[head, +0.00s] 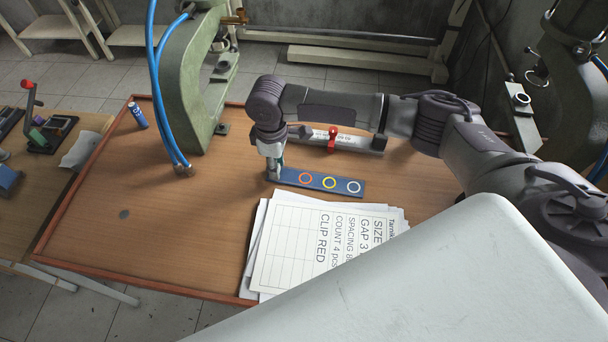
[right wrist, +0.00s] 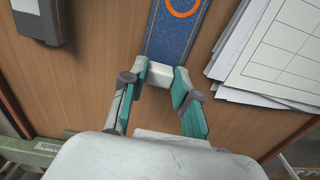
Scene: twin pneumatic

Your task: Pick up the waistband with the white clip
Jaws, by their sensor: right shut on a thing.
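The waistband (head: 317,181) is a flat dark-blue strip with orange, yellow and white rings. It lies across the middle of the wooden table, just beyond the paper sheets. In the right wrist view the blue strip (right wrist: 177,40) ends in a white clip (right wrist: 158,76). My right gripper (head: 274,171) points down at the strip's left end. Its teal-padded fingers (right wrist: 160,80) are closed on either side of the white clip. In the head view the gripper mostly hides the clip. I cannot tell whether the strip is clear of the table. My left gripper is not in view.
Paper sheets (head: 285,247) with printed text lie in front of the strip. A grey bar (head: 352,143) with a red clip (head: 332,138) lies behind it. A green press (head: 190,85) with blue hoses and a blue can (head: 138,115) stand left. The table's left part is mostly clear.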

